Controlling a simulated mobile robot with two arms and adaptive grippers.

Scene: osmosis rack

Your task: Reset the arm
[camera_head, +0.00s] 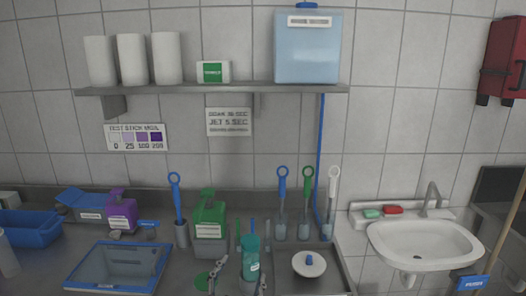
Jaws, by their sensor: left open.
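My left gripper (239,277) shows at the bottom edge of the head view, low over the steel counter (190,270). Its two grey fingers are apart, so it is open. A teal bottle-like item (251,259) with a pale label stands upright at the gripper, between or just behind the fingers; I cannot tell whether they touch it. The rest of the arm is cut off by the frame. My right gripper is not in view.
A green jug (210,217), a purple jug (121,211) and a blue-framed tray (117,267) stand left. Upright handled tools, including a blue one (282,187), stand behind. A shelf (215,88) hangs above; a sink (425,243) is far right.

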